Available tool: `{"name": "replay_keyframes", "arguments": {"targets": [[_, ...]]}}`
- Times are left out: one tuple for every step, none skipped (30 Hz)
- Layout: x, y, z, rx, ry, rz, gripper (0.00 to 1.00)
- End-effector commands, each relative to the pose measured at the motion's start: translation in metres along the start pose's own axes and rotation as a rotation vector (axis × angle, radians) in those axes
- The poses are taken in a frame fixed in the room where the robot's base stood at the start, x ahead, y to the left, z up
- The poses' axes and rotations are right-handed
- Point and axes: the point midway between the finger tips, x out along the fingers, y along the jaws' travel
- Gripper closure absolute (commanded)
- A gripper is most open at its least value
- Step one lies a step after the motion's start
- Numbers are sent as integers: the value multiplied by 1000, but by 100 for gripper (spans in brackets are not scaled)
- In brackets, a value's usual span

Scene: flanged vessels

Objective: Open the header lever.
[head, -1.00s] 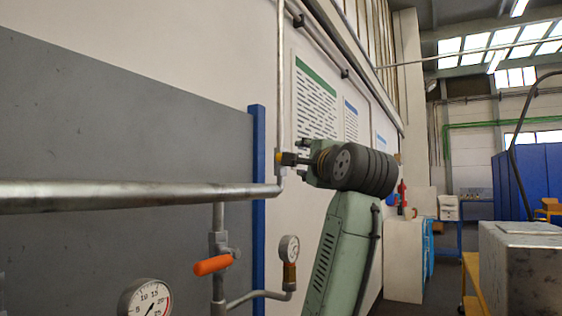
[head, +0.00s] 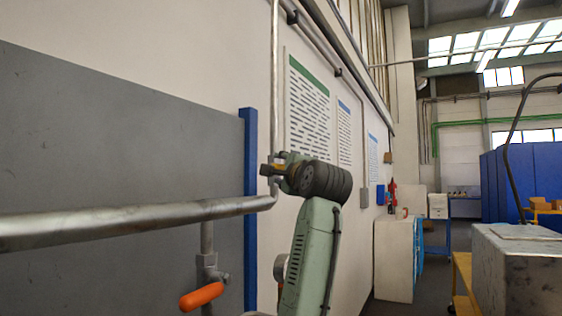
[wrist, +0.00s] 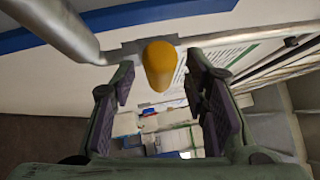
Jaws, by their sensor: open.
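A yellow-orange lever handle (wrist: 160,66) stands between the two fingers of my open gripper (wrist: 160,84) in the wrist view. There is a visible gap to the finger on each side. In the head view my gripper (head: 279,170) is at the far end of the grey header pipe (head: 130,222), by the vertical pipe. Only a small yellow bit of the handle (head: 274,168) shows there, and the fingers hide most of it. A second lever with an orange grip (head: 202,296) hangs on the branch below the header, away from my gripper.
A grey panel (head: 110,150) with a blue post (head: 250,190) stands behind the pipes. A gauge (head: 280,267) is partly hidden behind my arm. The header pipe (wrist: 62,28) passes close to the left finger in the wrist view. A metal box (head: 515,260) stands at right.

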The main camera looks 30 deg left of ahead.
Motion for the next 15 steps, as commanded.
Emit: {"name": "replay_keyframes", "arguments": {"targets": [[6, -2, 1, 0, -1, 2, 59], [9, -2, 0, 0, 0, 2, 59], [12, -1, 0, -1, 0, 2, 59], [14, -1, 0, -1, 0, 2, 59], [15, -1, 0, -1, 0, 1, 59], [16, 0, 0, -1, 0, 1, 59], [17, 0, 0, -1, 0, 0, 59], [17, 0, 0, -1, 0, 0, 59], [17, 0, 0, -1, 0, 0, 59], [17, 1, 0, -1, 0, 0, 59], [17, 1, 0, -1, 0, 0, 59], [17, 1, 0, -1, 0, 0, 59], [17, 1, 0, -1, 0, 0, 59], [17, 1, 0, -1, 0, 0, 59], [17, 1, 0, -1, 0, 0, 61]]}}
